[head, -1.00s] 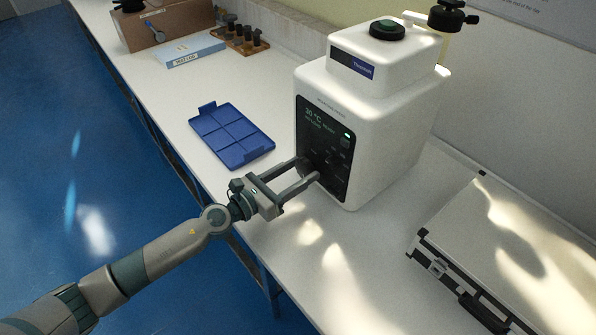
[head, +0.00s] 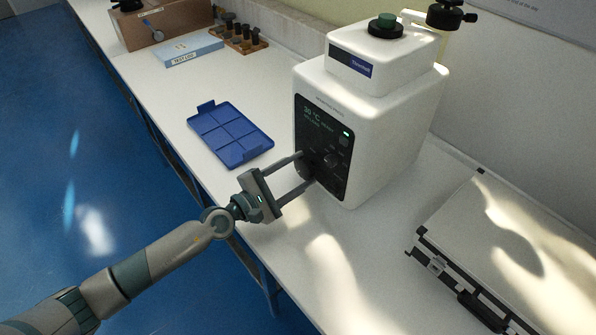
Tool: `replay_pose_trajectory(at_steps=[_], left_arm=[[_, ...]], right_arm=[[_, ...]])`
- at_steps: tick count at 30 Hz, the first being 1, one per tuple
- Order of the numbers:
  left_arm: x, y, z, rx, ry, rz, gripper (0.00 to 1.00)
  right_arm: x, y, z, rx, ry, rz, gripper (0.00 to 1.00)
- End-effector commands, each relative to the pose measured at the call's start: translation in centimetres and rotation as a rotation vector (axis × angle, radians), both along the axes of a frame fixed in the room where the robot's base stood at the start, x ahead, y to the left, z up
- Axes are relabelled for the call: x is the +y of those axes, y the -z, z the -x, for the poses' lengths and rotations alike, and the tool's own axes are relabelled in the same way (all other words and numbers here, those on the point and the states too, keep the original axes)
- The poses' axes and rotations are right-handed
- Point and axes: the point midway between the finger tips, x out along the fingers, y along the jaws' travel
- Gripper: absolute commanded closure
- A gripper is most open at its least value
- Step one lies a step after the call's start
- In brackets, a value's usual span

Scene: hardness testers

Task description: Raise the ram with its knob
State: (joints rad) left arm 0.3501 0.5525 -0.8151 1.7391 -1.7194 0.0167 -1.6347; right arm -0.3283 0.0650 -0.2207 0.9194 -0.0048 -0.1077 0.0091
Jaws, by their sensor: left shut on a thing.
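A white boxy machine (head: 395,130) stands on the bench, with a dark front panel (head: 335,165) that has a lit display and small controls. My left gripper (head: 308,168) reaches this panel from the left, its fingers shut on a dark knob low on the panel. The knob is mostly hidden by the fingers. On top of the machine is a black ring with a green piece (head: 386,20) standing above it. I cannot tell for sure which part is the ram. My right gripper is not in view.
A blue divided tray (head: 230,135) lies left of the machine. A light blue box (head: 188,50), a wooden rack (head: 240,38) and a brown case (head: 165,22) stand farther back. A silver case (head: 500,250) lies at the right. The bench in front is clear.

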Motion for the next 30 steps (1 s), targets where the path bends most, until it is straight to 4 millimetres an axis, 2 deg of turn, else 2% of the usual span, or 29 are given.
replay_pose_trajectory(at_steps=[13,18,30], left_arm=[[0.0,0.6,0.2,-0.296,0.002,-0.303,0.71],[-0.1,0.6,0.2,-0.398,0.002,-0.405,0.71],[0.0,0.6,0.1,-0.535,0.001,-0.542,0.71]], right_arm=[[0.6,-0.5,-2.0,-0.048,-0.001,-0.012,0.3],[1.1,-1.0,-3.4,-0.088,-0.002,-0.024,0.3],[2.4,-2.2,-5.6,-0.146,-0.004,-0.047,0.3]])
